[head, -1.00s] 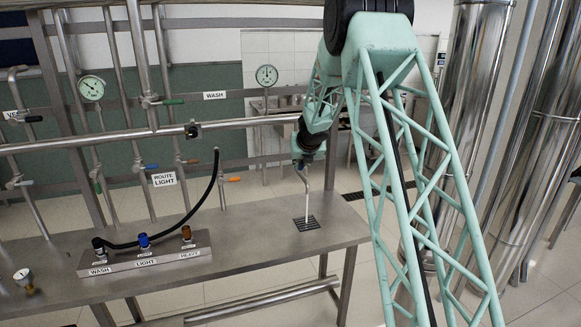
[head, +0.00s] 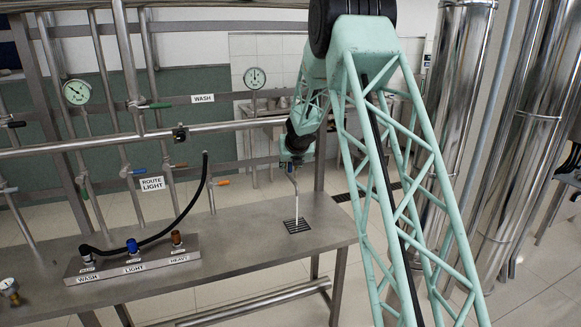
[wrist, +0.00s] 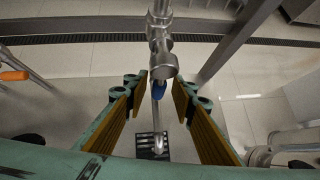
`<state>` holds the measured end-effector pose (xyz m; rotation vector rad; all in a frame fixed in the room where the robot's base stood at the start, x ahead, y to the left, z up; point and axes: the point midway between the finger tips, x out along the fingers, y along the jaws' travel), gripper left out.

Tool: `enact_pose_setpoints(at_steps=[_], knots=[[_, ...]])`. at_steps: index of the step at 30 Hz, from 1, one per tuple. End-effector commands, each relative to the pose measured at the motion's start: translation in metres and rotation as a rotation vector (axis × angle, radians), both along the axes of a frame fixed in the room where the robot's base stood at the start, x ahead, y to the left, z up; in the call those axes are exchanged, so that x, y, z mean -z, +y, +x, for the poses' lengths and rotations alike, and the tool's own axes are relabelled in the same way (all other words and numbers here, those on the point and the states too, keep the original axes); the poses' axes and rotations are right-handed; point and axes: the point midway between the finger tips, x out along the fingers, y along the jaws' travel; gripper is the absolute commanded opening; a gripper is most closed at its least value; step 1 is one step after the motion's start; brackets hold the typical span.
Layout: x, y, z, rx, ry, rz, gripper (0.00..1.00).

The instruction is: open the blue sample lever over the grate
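The blue sample lever (wrist: 158,91) shows small in the wrist view, on a metal sample pipe (wrist: 159,45) with a downward spout. The spout (head: 294,198) hangs over the dark grate (head: 297,226) in the bench top, and the grate also shows in the wrist view (wrist: 152,143). My gripper (wrist: 160,92) is open, with one yellow-padded finger on each side of the pipe and lever. I see no clear contact.
A manifold block (head: 138,260) with black, blue and brown fittings and a black hose (head: 185,212) stands left on the steel bench (head: 240,235). Pipes with coloured levers, such as an orange one (head: 223,183), rise behind. Tall steel columns (head: 515,150) stand at right.

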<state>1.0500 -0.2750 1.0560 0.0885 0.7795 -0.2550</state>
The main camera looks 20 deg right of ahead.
Motion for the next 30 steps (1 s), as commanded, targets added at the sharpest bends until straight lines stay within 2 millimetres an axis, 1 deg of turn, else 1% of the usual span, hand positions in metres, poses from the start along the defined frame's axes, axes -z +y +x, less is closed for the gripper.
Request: enact_pose_setpoints(at_steps=[5,11,24,30], knots=[[-0.001,0.001,-0.001,0.0,0.0,0.0,0.24],[-0.008,0.002,-0.007,-0.001,0.0,-0.001,0.24],[-0.036,0.01,-0.035,0.001,-0.002,0.001,0.24],[-0.045,0.012,-0.043,0.001,-0.003,0.0,0.24]])
